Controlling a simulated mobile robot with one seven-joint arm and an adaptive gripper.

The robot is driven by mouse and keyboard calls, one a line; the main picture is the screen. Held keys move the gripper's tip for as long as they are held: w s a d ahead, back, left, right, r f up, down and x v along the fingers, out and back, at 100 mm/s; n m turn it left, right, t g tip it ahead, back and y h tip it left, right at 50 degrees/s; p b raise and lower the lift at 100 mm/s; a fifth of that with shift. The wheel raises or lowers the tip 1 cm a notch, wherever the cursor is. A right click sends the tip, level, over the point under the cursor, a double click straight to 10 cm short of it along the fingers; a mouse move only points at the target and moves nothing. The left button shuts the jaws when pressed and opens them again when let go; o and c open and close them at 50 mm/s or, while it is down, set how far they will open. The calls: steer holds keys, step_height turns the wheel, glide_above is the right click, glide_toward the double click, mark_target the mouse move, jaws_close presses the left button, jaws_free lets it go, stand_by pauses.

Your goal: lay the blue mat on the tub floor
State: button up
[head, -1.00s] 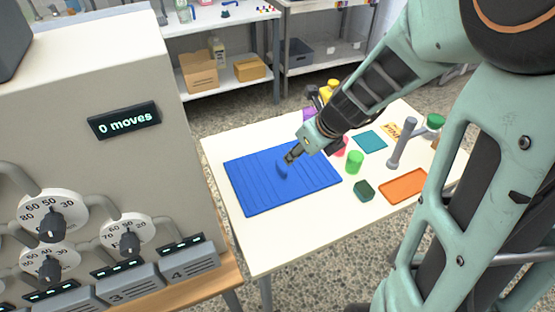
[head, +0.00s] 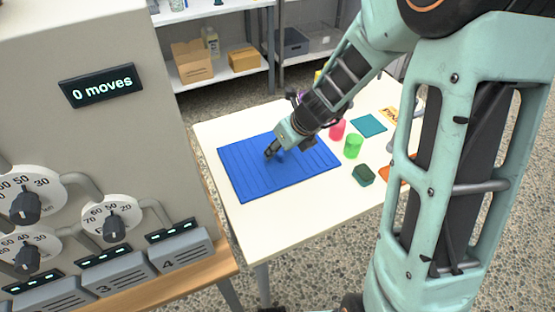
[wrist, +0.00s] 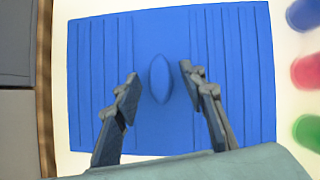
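The blue mat (head: 305,160) lies flat on the white table in the head view. It also fills most of the wrist view (wrist: 220,40), with ridges along it and a raised oval grip (wrist: 160,79) at its middle. My gripper (head: 270,154) is over the middle of the mat. In the wrist view my gripper (wrist: 158,84) is open, one finger on each side of the oval grip, with gaps on both sides. I cannot tell how high the fingertips are above the mat. No tub is recognisable in these views.
A beige cabinet (head: 130,140) with dials and a "0 moves" display (head: 101,86) stands left of the table (head: 275,220). Right of the mat are a pink cup (head: 338,130), a green cup (head: 353,146), a dark green block (head: 363,175) and a teal square (head: 369,125).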

steer(key=shift+c, duration=0.5)
jaws_close()
